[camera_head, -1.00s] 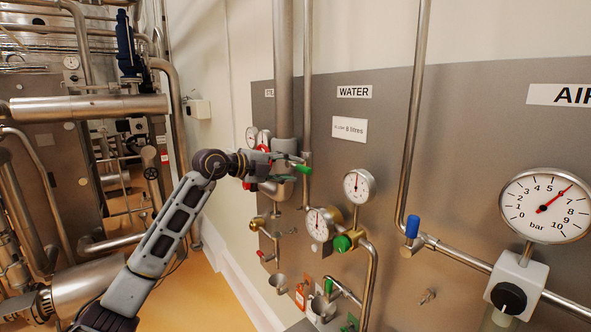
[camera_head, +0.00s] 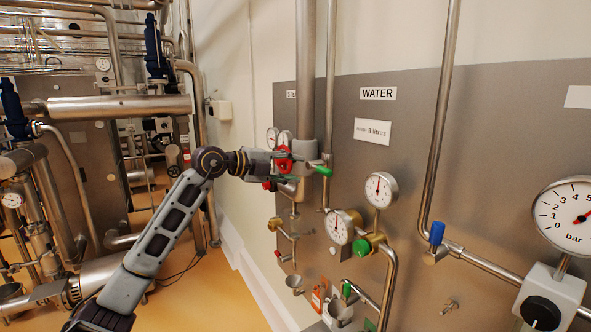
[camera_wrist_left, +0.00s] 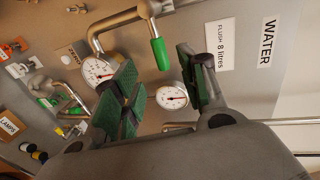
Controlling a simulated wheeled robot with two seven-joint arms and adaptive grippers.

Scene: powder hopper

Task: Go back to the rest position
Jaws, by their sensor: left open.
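My left gripper (camera_head: 296,168) is at the end of my outstretched arm, in front of the upright pipe on the WATER side of the panel (camera_head: 400,240). Its jaws are open with nothing held, as the left wrist view shows (camera_wrist_left: 158,88). A green lever handle (camera_head: 322,171) shows just beyond it; in the left wrist view this handle (camera_wrist_left: 160,53) shows between the jaws, apart from both pads. Red valve parts (camera_head: 284,158) overlap the gripper in the head view, so contact there is unclear. My right gripper is out of view.
Gauges (camera_head: 380,188) (camera_head: 338,226), a blue-handled valve (camera_head: 437,234) and a large bar gauge (camera_head: 566,215) stand out from the panel. Pipework (camera_head: 120,107) fills the left. Orange floor (camera_head: 215,305) is clear below my arm.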

